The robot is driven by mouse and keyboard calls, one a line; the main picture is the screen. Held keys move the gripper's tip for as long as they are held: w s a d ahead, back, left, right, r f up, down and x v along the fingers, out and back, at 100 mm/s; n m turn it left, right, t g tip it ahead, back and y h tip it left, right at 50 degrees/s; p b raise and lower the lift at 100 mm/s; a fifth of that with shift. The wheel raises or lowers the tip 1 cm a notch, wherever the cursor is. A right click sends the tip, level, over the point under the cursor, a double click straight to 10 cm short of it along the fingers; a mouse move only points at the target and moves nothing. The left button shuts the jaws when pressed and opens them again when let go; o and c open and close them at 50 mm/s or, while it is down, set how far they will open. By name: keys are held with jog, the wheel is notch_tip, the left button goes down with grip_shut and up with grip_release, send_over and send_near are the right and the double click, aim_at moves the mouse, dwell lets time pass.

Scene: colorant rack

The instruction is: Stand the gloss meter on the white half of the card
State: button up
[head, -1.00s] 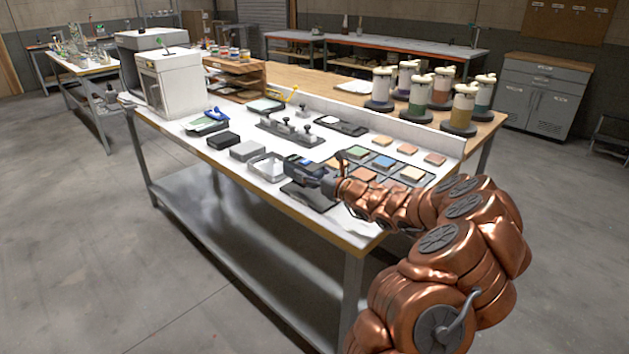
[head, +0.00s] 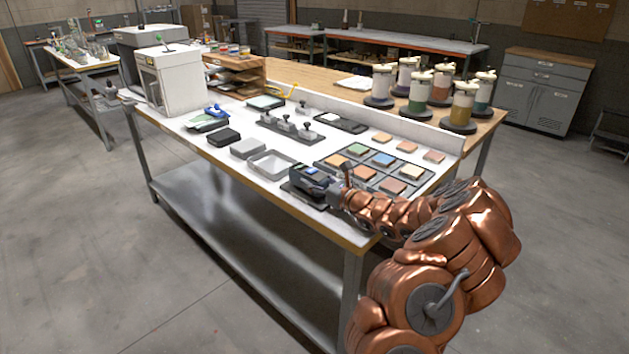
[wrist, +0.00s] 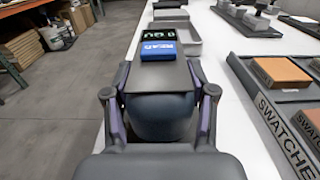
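The gloss meter (head: 311,175) is a dark block with a blue READ button. In the wrist view the gloss meter (wrist: 159,48) sits between my fingers, its small display beyond the button. My gripper (head: 325,187) is shut on it near the table's front edge, over or just above a dark flat pad (head: 298,197). I cannot tell whether its underside touches the pad. A dark flat plate with a white patch (head: 331,119) lies toward the back of the table. It looks like the card, though its halves are small to make out.
Right of the meter is a dark swatch tray (head: 322,163) with several coloured tiles. Left of it are an open grey tray (head: 251,165), a grey block (head: 247,148) and a black block (head: 223,136).

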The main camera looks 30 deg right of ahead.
aim_at(326, 186)
jog(key=o, duration=0.5)
jog(key=shift+c, duration=0.2)
jog(key=shift+s+d+f, duration=0.1)
jog(key=shift+s, duration=0.25)
jog(key=shift+r+b+v, duration=0.15)
jog(key=shift+b+v, duration=0.35)
jog(key=shift+v, duration=1.3)
jog(key=shift+r+b+v, duration=0.15)
jog(key=shift+b+v, duration=0.35)
jog(key=shift+v, duration=1.25)
